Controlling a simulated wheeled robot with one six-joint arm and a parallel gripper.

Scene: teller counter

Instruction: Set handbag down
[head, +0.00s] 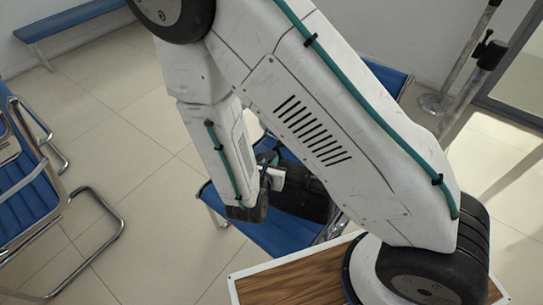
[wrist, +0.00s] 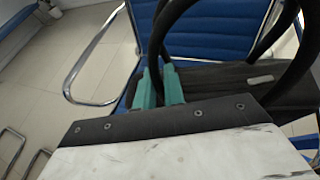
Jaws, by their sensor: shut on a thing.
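The handbag is black with looped dark handles. In the head view its dark body (head: 303,197) shows over a blue chair seat (head: 268,232), partly hidden behind my arm. In the wrist view the handbag (wrist: 225,77) lies across the picture beyond my gripper, with its handles arching up close to the camera. My gripper (wrist: 160,88) has teal fingers and is shut on a handle. It also shows in the head view (head: 270,160), beside the bag's upper left. I cannot tell whether the bag's underside touches the seat.
A row of blue chairs with metal frames (head: 85,240) stands at the left. A blue bench (head: 70,18) is at the back left. A metal post (head: 460,60) stands at the upper right. Tiled floor (head: 120,150) lies clear between the chairs.

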